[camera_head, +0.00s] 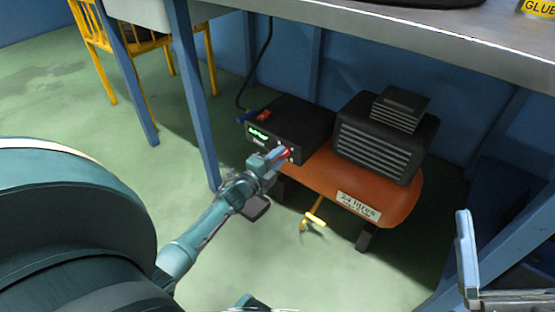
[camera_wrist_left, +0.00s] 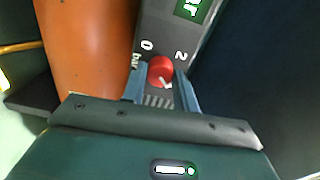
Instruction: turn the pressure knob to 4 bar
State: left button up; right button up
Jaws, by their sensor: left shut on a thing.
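The red pressure knob (camera_wrist_left: 160,72) is on the front panel of the black control box (camera_head: 300,122), above the orange tank (camera_head: 385,193). My left gripper (camera_head: 284,154) is shut on the knob, with one finger on each side, as the left wrist view (camera_wrist_left: 161,88) also shows. The scale marks "0" and "2" and the word "bar" show around the knob. Its white mark points to the lower right in that view. The rest of the scale is hidden. My right gripper (camera_head: 467,262) is partly in view at the lower right, apart from everything, and looks open.
The compressor stands under a grey bench (camera_head: 470,38) with blue legs (camera_head: 194,95). A black motor (camera_head: 385,135) sits on the tank. A yellow valve handle (camera_head: 314,217) hangs below it. A yellow chair (camera_head: 92,35) is at the upper left. Green floor is open left.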

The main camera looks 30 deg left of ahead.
pick_arm(q)
jog(key=shift+m, duration=0.4)
pick_arm(e)
jog(key=shift+r+n, duration=0.3)
jog(key=shift+r, duration=0.05)
pick_arm(q)
jog(key=o, duration=1)
jog(key=shift+c, duration=0.2)
pick_arm(e)
jog(key=shift+f, duration=0.3)
pick_arm(q)
jog(key=s+a+p, duration=0.1)
jog(key=s+p, duration=0.3)
jog(key=s, duration=0.9)
pick_arm(e)
jog(key=f+m+h, duration=0.1)
jog(key=f+m+g+h, duration=0.1)
jog(key=f+m+h, duration=0.1)
jog(key=s+f+m+g+h, duration=0.1)
jog(key=f+m, duration=0.1)
jog(key=shift+a+f+h, duration=0.25)
jog(key=shift+a+h, duration=0.05)
pick_arm(q)
jog(key=shift+r+p, duration=0.1)
jog(key=shift+p, duration=0.2)
pick_arm(e)
jog(key=shift+r, duration=0.1)
